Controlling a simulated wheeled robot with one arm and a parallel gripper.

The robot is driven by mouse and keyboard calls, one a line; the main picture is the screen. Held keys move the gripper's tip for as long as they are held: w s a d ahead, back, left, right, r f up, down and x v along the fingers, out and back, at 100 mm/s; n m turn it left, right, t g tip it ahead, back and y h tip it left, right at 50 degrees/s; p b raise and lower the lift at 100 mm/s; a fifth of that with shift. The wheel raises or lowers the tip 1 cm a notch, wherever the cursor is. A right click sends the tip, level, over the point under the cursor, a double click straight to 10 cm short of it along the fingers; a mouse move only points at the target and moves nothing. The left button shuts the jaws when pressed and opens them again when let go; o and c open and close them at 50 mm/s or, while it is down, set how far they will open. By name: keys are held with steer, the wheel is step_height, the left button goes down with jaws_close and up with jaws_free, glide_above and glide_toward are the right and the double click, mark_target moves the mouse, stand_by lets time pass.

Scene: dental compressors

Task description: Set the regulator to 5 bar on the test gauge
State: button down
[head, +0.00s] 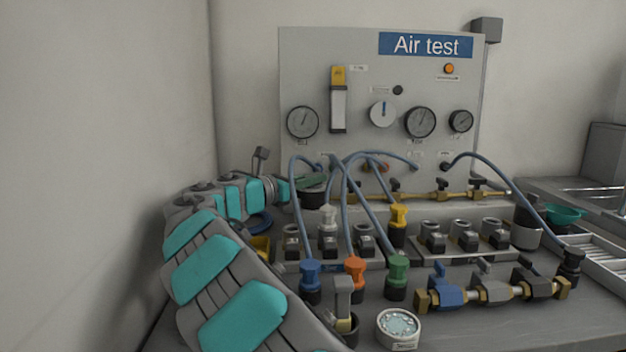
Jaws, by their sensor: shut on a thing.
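The grey test panel (360,60) with the "Air test" sign (426,45) stands at the back. It carries round gauges: a left one (303,122), a larger right one (420,122) and a small far-right one (461,121). A white dial with a blue pointer (382,113) sits between them. The labels and scales are too small to read, so I cannot tell which is the test gauge. My gripper (297,189) is at the panel's lower left, shut on a dark round knob with a greenish top (312,193). Its fingertips are small and partly hidden.
Blue hoses (345,200) loop before the panel above a brass manifold (440,195). Couplings stand in front: blue (310,280), orange (355,275), green (397,275), yellow (398,220). A valve row (492,290) and a round tin (398,328) lie nearer. A wall is close at left.

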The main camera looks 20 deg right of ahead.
steer(key=c, duration=0.9)
jaws_free()
steer(key=shift+r, duration=1.6)
steer(key=shift+s+r, duration=0.15)
steer(key=shift+r, duration=0.05)
steer(key=s, duration=0.5)
steer(key=s+a+r+b, duration=0.1)
steer(key=s, duration=0.9)
steer(key=shift+s+a+r, duration=0.15)
steer(key=shift+s+a, duration=0.15)
